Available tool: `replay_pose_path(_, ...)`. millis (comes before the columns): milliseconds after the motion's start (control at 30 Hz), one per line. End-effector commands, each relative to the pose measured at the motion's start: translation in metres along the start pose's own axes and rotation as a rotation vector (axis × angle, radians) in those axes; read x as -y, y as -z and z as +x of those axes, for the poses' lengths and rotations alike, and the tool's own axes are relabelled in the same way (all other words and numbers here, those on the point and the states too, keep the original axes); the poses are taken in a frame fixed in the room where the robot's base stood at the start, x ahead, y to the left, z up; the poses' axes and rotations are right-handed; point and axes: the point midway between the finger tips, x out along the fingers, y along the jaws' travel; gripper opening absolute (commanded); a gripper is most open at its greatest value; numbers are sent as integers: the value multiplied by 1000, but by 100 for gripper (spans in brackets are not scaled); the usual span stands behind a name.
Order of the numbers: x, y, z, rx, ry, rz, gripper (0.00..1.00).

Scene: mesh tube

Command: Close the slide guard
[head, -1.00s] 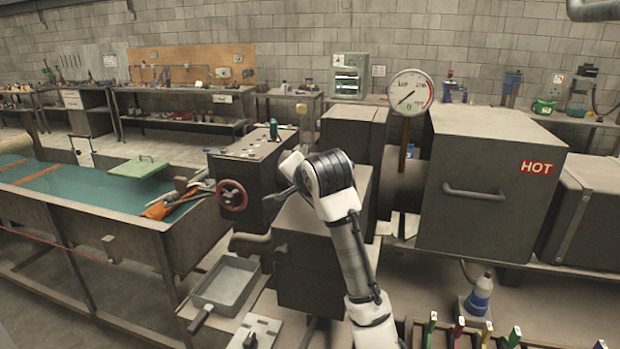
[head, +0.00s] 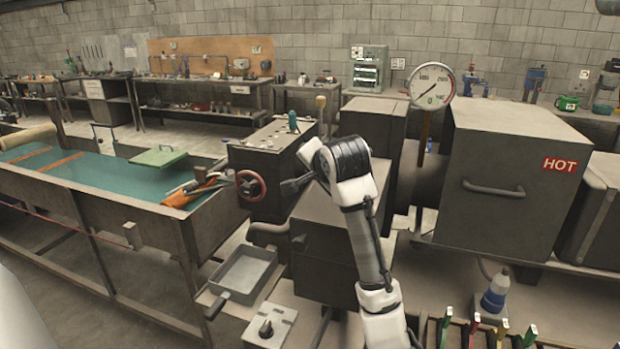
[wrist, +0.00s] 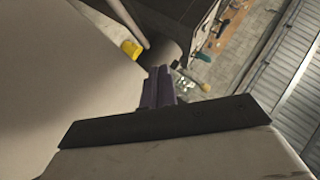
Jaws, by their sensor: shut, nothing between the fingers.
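I cannot surely pick out the slide guard in either view. My gripper shows in the wrist view (wrist: 160,74) as two dark purple fingers, pressed together with nothing between them. In the wrist view a dark cylinder (wrist: 160,50) and a yellow-ended part (wrist: 131,49) lie just beyond the fingertips. I cannot tell whether the fingers touch anything.
A large box marked HOT (head: 515,170) and a round gauge (head: 432,87) stand to the right. A long trough with a green bed (head: 110,172) is at left. A grey tray (head: 243,272) and several coloured-handled tools (head: 500,333) are low in front.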

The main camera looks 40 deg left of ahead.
Motion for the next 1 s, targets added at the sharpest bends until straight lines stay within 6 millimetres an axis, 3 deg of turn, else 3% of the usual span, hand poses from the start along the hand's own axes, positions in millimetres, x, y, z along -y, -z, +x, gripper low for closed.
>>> replay_pose_path(100,14,19,-14,-3,4,-1,0)
replay_pose_path(500,53,4,-82,-3,2,0,0)
replay_pose_path(700,60,3,-94,-2,0,1,0)
replay_pose_path(1000,60,3,-94,-2,-1,1,0)
